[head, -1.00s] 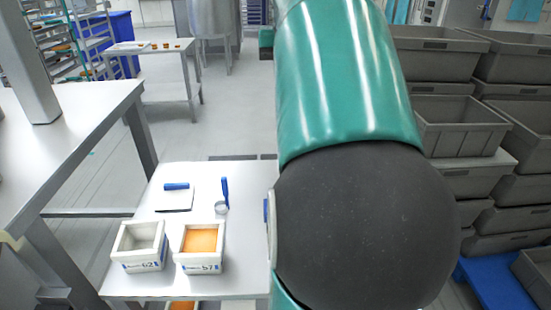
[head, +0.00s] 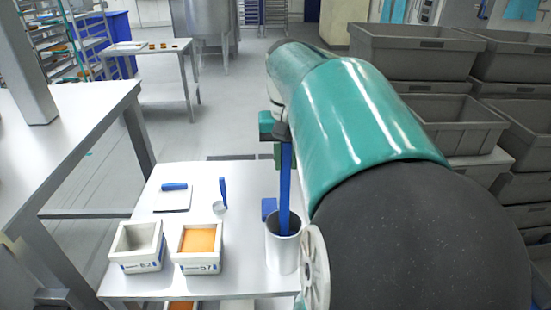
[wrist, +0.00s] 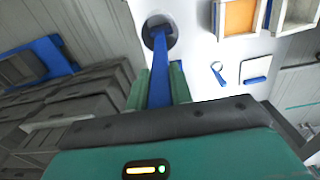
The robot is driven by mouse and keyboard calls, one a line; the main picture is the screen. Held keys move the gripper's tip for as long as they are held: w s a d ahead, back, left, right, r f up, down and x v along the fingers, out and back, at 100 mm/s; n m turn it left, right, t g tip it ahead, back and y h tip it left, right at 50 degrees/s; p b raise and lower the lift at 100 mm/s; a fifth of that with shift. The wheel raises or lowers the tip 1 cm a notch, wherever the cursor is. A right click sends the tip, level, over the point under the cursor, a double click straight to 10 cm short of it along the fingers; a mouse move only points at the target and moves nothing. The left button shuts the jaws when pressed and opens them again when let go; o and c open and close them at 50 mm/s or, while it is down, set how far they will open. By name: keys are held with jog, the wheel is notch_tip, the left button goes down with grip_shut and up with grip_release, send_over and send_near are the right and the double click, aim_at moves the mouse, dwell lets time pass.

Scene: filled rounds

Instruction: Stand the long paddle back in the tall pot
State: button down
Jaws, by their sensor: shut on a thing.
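The long blue paddle (head: 285,185) hangs about upright below my gripper (head: 281,150). The tall pot (head: 284,253) is a pale metal cylinder on the white table, beside my arm. The paddle's lower end shows within the pot's mouth in the head view; how deep it reaches is hidden. In the wrist view, my gripper (wrist: 160,86) has its green fingers shut on either side of the paddle (wrist: 160,70). The paddle's far end overlaps the dark opening of the pot (wrist: 150,42).
Two square boxes, one empty (head: 137,266) and one orange-filled (head: 199,264), stand left of the pot. A blue-handled scraper (head: 173,199) and a small blue-handled tool (head: 222,195) lie behind them. Grey crates (head: 415,55) are stacked at right. A blue piece (head: 269,207) shows beside the pot.

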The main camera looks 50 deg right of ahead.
jog(key=shift+f, duration=0.6)
jog(key=c, duration=1.2)
grip_release()
jog(key=shift+c, duration=0.2)
jog(key=shift+f, duration=0.2)
jog(key=r, duration=1.4)
jog(key=shift+w+d, duration=0.1)
jog(key=shift+w, duration=0.25)
jog(key=a+f+n+t, duration=0.2)
jog(key=a+f, duration=0.4)
jog(key=a, duration=0.4)
jog(key=w+a+f+n+t, duration=0.1)
jog(key=a+f+n, duration=0.3)
jog(key=a+f, duration=0.3)
jog(key=a+f+n+t, duration=0.2)
jog(key=a+f, duration=0.4)
jog(key=a, duration=0.7)
jog(key=shift+w+a+f+n+t, duration=0.2)
jog(key=shift+w+a+n+t, duration=0.1)
jog(key=shift+n, duration=0.6)
jog(key=shift+s, duration=0.1)
